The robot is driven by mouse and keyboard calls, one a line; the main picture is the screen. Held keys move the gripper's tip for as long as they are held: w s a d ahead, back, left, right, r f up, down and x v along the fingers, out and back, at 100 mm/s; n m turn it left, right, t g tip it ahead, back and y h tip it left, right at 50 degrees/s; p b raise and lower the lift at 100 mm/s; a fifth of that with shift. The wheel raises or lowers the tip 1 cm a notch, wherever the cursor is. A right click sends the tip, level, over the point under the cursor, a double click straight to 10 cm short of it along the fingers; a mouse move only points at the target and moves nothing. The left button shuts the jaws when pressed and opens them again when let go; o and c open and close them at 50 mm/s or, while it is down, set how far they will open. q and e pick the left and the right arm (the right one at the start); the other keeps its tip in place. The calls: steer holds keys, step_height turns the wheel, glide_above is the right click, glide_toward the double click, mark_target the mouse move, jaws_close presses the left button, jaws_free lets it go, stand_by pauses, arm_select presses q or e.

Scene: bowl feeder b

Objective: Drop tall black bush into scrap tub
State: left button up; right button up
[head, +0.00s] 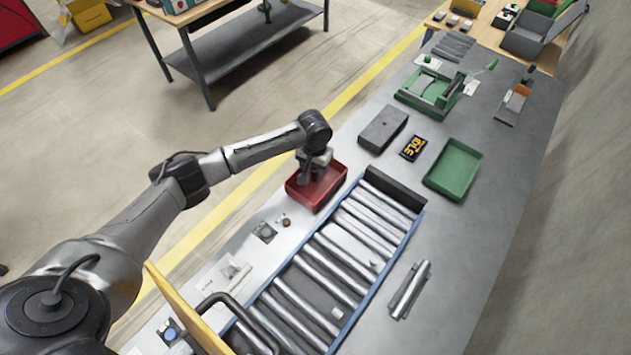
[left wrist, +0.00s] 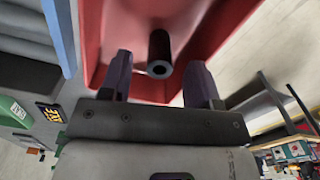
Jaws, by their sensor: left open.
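No finger visibly touches the bush. In the head view the bush is not distinguishable. My right gripper is not in view.
The blue-edged roller conveyor (head: 409,232) runs beside the tub. A grey box (head: 383,129), a black IDLE sign (head: 413,148) and a green tray (head: 455,168) lie beyond. Small parts (head: 265,232) lie in front of the tub.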

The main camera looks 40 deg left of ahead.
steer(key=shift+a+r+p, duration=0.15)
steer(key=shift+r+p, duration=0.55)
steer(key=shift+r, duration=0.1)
arm_select(q)
step_height(320, 180, up, 13)
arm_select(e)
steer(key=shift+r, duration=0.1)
